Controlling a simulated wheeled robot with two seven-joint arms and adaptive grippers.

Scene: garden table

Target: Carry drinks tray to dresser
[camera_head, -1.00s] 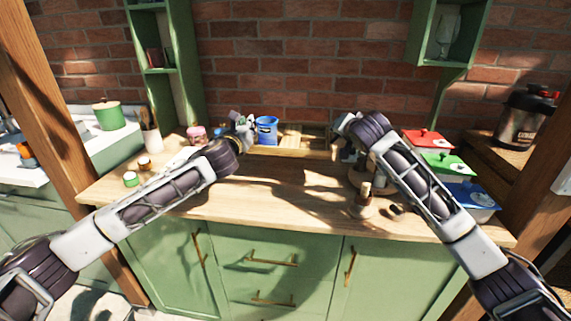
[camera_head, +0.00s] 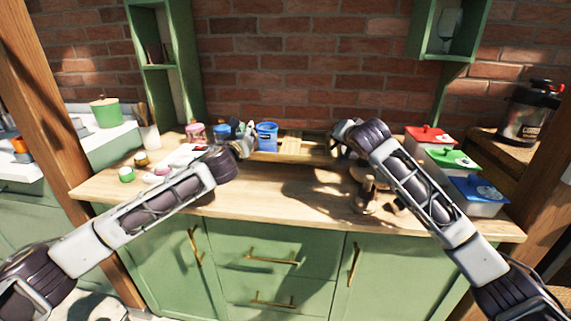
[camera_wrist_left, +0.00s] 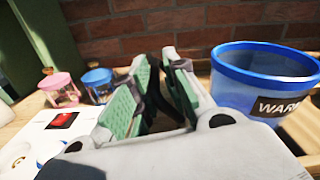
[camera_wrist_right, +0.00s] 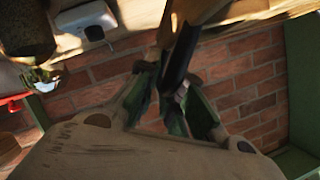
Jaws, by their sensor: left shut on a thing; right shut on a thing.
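The wooden drinks tray (camera_head: 292,157) is at the back middle of the dresser top (camera_head: 270,197). A blue cup (camera_head: 267,136) stands at its left end and shows large in the left wrist view (camera_wrist_left: 258,85). I cannot tell whether the tray touches the dresser top.
Pink (camera_head: 195,132) and blue (camera_head: 221,131) jars stand left of the tray. A small green-lidded jar (camera_head: 126,174) is nearer the front left. Red (camera_head: 430,135), green (camera_head: 452,160) and blue (camera_head: 478,190) lidded boxes line the right. The front middle of the top is clear.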

